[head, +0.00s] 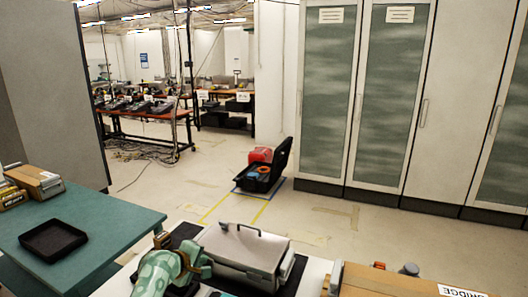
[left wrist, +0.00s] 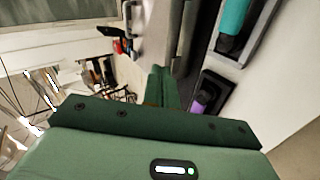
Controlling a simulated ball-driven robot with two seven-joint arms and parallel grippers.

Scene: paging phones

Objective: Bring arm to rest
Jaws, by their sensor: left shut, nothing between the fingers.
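My left gripper (head: 205,264) is at the bottom of the head view, beside the left end of a silver-grey case (head: 243,246) with a handle on its lid. In the left wrist view its green fingers (left wrist: 165,85) are together with nothing between them. The grey case (left wrist: 157,30) is just beyond the fingertips there; I cannot tell if they touch it. My right gripper does not show in either view.
The case is on a white table with dark trays. The left wrist view shows a teal object (left wrist: 233,17) and a purple one (left wrist: 198,106). A teal table (head: 110,222) at left holds a black tray (head: 53,239) and boxes (head: 35,181). A "BRIDGE" box (head: 395,284) stands right.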

